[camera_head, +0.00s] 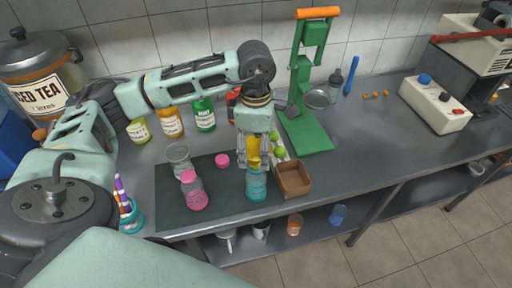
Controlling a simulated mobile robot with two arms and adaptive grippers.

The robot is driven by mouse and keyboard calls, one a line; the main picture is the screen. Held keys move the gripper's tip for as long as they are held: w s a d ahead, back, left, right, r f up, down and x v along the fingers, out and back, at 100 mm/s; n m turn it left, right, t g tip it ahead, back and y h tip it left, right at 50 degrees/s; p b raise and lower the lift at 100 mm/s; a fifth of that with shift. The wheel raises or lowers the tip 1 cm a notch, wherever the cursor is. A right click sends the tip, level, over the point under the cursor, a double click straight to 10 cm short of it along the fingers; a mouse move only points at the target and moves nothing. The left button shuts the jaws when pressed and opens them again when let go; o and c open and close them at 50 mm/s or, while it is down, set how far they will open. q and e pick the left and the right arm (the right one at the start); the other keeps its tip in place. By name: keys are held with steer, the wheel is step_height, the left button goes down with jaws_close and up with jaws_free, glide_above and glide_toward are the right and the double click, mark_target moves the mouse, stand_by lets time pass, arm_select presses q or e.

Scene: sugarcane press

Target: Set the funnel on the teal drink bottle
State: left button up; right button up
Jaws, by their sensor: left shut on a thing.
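The teal drink bottle (257,186) stands upright near the front of the dark mat. My left gripper (254,158) comes down from above, directly over the bottle's mouth. It is shut on a yellow thing (254,147) that appears to be the funnel, mostly hidden between the fingers. The funnel's lower end is near the bottle's top; I cannot tell whether it is inside the neck or only above it. My right gripper is not in view.
On the mat (172,206) are a pink bottle (194,193), a clear jar (179,158) and a pink lid (222,160). A brown box (293,179) stands just right of the teal bottle. A green press (305,130) stands behind. The counter at right front is clear.

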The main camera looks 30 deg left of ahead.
arm_select(q)
steer(key=o, duration=1.1)
steer(key=o, duration=0.5)
steer(key=shift+c, duration=0.2)
steer(key=shift+r, duration=0.15)
step_height(320, 180, up, 7)
steer(key=p, duration=0.3)
steer(key=shift+p, duration=0.35)
